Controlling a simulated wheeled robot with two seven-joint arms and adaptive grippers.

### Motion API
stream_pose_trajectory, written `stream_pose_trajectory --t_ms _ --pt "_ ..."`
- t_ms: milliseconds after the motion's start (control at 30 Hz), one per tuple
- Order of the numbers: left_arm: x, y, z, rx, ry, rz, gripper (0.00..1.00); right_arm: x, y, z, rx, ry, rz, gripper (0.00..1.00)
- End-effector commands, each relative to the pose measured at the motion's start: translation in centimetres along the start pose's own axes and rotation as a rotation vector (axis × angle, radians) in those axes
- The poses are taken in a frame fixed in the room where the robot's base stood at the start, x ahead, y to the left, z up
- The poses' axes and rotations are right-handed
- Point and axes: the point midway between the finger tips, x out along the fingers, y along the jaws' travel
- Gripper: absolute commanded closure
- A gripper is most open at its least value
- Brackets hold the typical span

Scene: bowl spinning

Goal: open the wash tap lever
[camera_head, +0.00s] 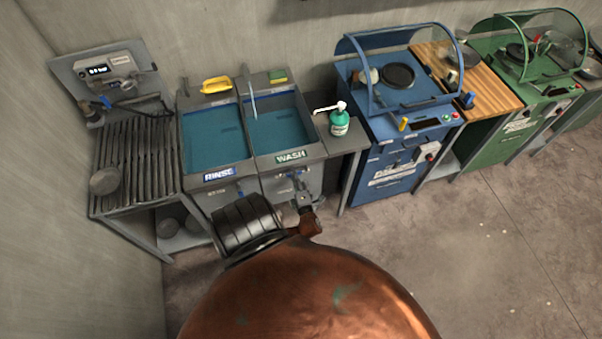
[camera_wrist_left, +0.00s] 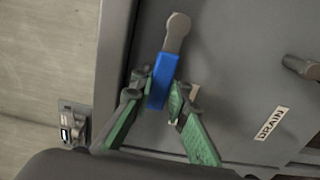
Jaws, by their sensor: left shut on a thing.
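The tap lever (camera_wrist_left: 163,72), a grey arm with a blue handle, stands tilted on the grey sink front in the left wrist view. My left gripper (camera_wrist_left: 158,92) has its green-padded fingers on either side of the blue handle and is shut on it. In the head view my left gripper (camera_head: 301,188) is at the front of the wash basin (camera_head: 275,125), below its WASH label (camera_head: 291,156). The lever is too small there to make out clearly. My right gripper is not in view.
The rinse basin (camera_head: 214,138) is left of the wash basin, beside a ribbed drying rack (camera_head: 137,160). A green pump bottle (camera_head: 339,121) stands right of the sink. A blue wheel station (camera_head: 393,130) is further right. A DRAIN label (camera_wrist_left: 270,123) is near the lever. Open floor lies at the right.

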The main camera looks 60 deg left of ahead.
Motion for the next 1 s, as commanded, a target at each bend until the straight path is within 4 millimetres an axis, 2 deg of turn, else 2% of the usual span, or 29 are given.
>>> stream_pose_trajectory --t_ms 367,400,667,1000 --pt "0.11 0.00 -0.42 0.014 0.006 0.002 1.00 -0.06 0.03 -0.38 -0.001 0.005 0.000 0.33" --pt "0.09 0.00 -0.38 0.014 0.006 0.002 0.85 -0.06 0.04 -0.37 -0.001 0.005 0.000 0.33" --pt "0.03 0.02 -0.18 0.010 0.003 0.002 0.67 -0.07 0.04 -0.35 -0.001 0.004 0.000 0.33" --pt "-0.42 -0.02 -0.09 0.008 0.002 0.000 0.67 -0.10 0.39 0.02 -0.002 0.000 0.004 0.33"
